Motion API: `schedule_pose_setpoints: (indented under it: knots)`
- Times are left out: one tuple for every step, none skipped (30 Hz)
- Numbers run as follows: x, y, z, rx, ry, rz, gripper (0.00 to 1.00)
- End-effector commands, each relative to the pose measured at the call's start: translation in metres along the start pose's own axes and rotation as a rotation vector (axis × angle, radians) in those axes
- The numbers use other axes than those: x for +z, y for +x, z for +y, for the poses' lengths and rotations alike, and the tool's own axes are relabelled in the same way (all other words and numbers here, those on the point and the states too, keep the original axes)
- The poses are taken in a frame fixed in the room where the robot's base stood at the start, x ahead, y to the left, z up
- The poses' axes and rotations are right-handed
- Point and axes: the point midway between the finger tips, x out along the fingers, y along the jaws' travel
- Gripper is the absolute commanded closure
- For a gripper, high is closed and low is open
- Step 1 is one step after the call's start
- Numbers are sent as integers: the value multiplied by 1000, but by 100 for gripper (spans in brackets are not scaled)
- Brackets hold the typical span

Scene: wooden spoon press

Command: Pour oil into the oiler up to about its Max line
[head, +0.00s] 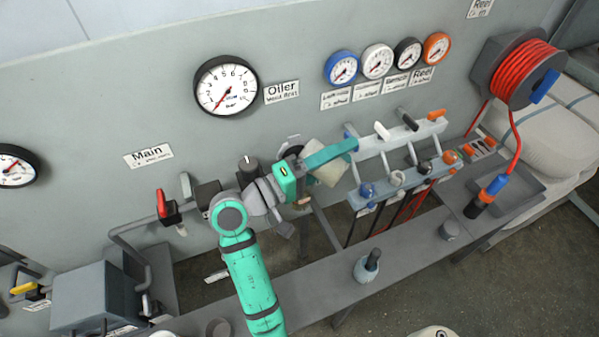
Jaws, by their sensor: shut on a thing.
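My gripper (328,157) is at the middle of the head view, above the bench and in front of the panel. It is shut on a pale cream container (328,174), which looks tilted and is partly covered by the teal finger. The "Oiler" label (282,92) is on the panel above. Under it, grey round parts (290,146) and a brass-coloured piece (301,203) show around my wrist, probably parts of the oiler. My wrist and gripper hide most of that spot. I cannot see the Max line, any oil level or a stream of oil.
A rack of coloured valves and hoses (405,175) stands close to the right of my gripper. A red-handled valve (163,204) is on the pipe at left. A small dark-topped bottle (369,267) stands on the bench (320,290). An orange hose reel (520,70) is at far right.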

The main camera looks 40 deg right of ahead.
Motion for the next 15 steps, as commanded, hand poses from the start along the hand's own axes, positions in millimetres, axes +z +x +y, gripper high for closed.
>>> schedule_pose_setpoints:
  knots:
    - [0,0,0,1,-2,1,76]
    - [0,0,0,2,-4,1,76]
    - [1,1,1,3,-6,0,76]
    - [1,1,1,4,-8,0,76]
    - [1,2,1,5,-10,-1,76]
    - [2,2,1,6,-13,-2,76]
    - [2,3,1,7,-15,-2,76]
    - [2,3,1,8,-17,-3,76]
    - [2,4,2,9,-19,-3,76]
    - [2,4,2,10,-21,-3,76]
    - [2,4,2,10,-23,-3,76]
    - [2,4,2,11,-25,-3,76]
    - [2,4,2,12,-27,-3,76]
    - [2,3,2,13,-28,-1,76]
    - [1,2,2,13,-30,2,76]
